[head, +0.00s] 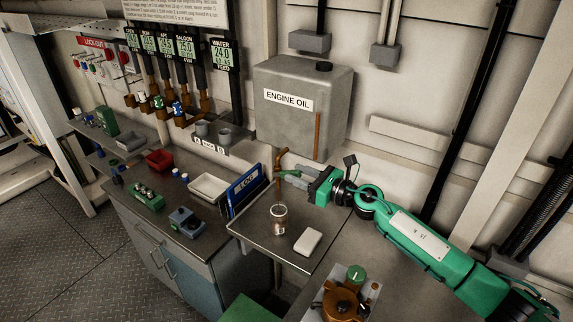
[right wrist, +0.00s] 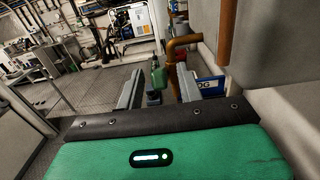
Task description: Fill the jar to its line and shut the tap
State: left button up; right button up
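The jar (head: 279,218) stands upright on the small metal shelf below the tap. It looks brownish inside; its line and exact level are too small to read. The copper tap (head: 278,165) comes out below the grey engine oil tank (head: 300,105), with its spout above the jar. I cannot tell whether oil is running. My left gripper is out of view.
A white pad (head: 308,241) lies right of the jar on the shelf. A blue log book (head: 243,188) stands at the left, by a white tray (head: 208,187) and red bin (head: 159,160) on the counter. A brass-coloured device (head: 341,302) is at the bottom.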

aim_at(291, 172)
jog(key=shift+p+x, duration=0.5)
jog(key=shift+x, duration=1.7)
grip_shut()
